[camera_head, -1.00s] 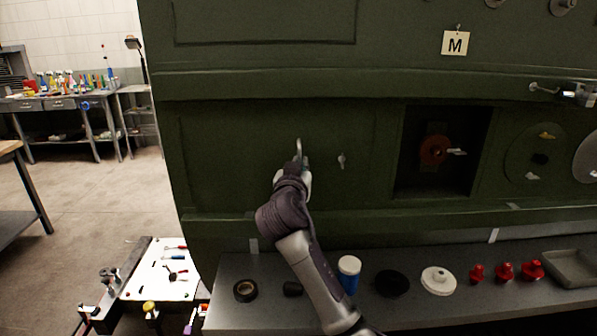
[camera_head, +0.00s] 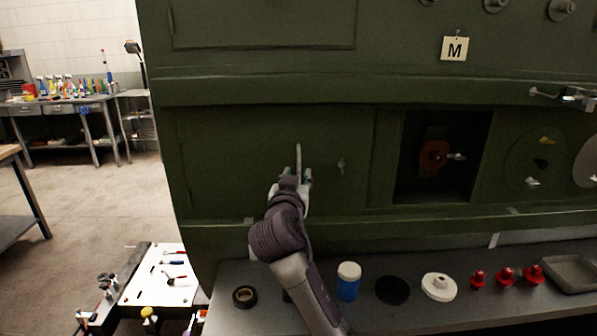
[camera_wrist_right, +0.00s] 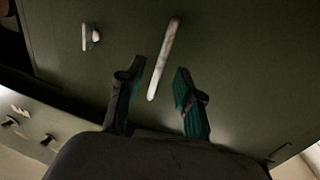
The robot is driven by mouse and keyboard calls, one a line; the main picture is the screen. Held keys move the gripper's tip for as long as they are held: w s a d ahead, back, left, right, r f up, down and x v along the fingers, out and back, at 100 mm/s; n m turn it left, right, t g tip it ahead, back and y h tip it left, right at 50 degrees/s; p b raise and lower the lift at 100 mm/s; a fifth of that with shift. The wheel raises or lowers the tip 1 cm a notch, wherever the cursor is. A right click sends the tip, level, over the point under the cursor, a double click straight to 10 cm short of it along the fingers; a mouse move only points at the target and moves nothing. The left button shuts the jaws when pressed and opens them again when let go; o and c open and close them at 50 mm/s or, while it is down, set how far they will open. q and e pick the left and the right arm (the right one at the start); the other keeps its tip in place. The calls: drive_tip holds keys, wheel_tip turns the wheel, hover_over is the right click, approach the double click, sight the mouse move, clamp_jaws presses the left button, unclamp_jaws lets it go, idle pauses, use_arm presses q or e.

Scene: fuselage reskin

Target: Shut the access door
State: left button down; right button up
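The access door (camera_head: 235,150) is a dark green panel in the green fuselage side, left of a square opening. It looks about flush in the head view, but I cannot tell whether it is fully closed. A pale upright handle (camera_head: 298,153) stands on it, with a small latch (camera_head: 341,166) to its right. My right gripper (camera_head: 296,174) is at the handle's lower end. In the right wrist view my right gripper (camera_wrist_right: 160,82) has its fingers apart, with the handle (camera_wrist_right: 166,55) between and beyond them, with gaps on both sides. The latch (camera_wrist_right: 90,37) also shows. My left gripper is not in view.
The square opening (camera_head: 410,180) holds a red disc valve. A grey shelf (camera_head: 440,312) below carries a blue jar (camera_head: 348,282), tape roll (camera_head: 244,296), discs and red knobs. A lever fitting (camera_head: 568,98) juts out at right.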

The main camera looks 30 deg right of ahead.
drive_tip(key=v, duration=0.8)
